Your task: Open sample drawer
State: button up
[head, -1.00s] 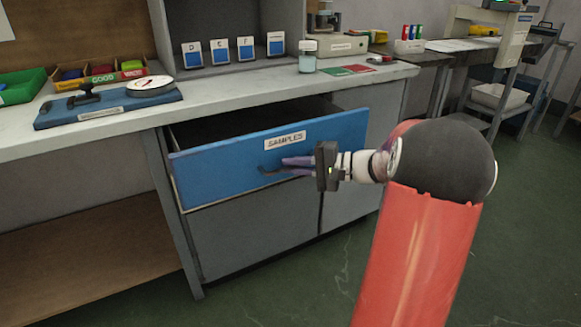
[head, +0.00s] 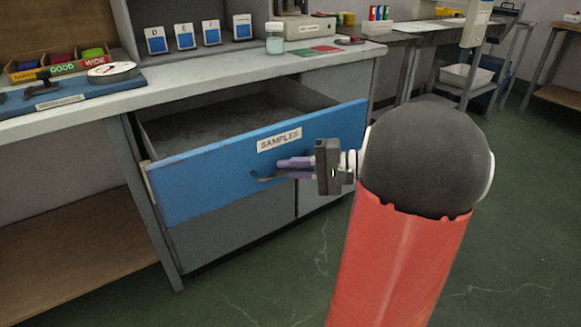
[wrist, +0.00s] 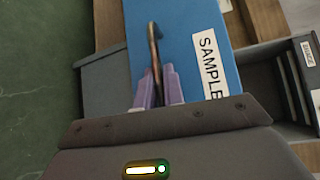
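The sample drawer (head: 215,184) has a blue front with a white label reading SAMPLES. It stands well out of the grey cabinet, and its bare grey inside shows in the head view. A dark bar handle (head: 264,179) is on the front below the label; it also shows in the wrist view (wrist: 154,45). My gripper (head: 283,170) is at the handle, its purple fingers (wrist: 157,88) on either side of the bar. The fingers look closed on it, though the contact is partly hidden by the gripper's own body.
The worktop (head: 200,88) above holds a jar (head: 274,40), several blue cards in a grey niche, and a blue board with a round dial (head: 112,71). Below the drawer is a grey cabinet front (head: 235,225). Green floor is clear in front.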

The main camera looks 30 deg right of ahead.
jog(key=shift+o, duration=0.9)
jog(key=v, duration=0.8)
jog(key=s+a+f+n+g+h+p, duration=0.15)
jog(key=a+g, duration=0.25)
jog(key=a, duration=0.4)
jog(key=a+n+g+h, duration=0.2)
jog(key=a+g, duration=0.1)
jog(key=a, duration=0.5)
jog(key=s+a+n+t+h+p, duration=0.1)
jog(key=s+a+n+h+p, duration=0.1)
jog(key=s+a+n+h, duration=0.4)
jog(key=s+h, duration=0.2)
jog(key=shift+s+n+t+h+p, duration=0.2)
jog(key=shift+n+t+h+p, duration=0.1)
jog(key=shift+n+h, duration=0.05)
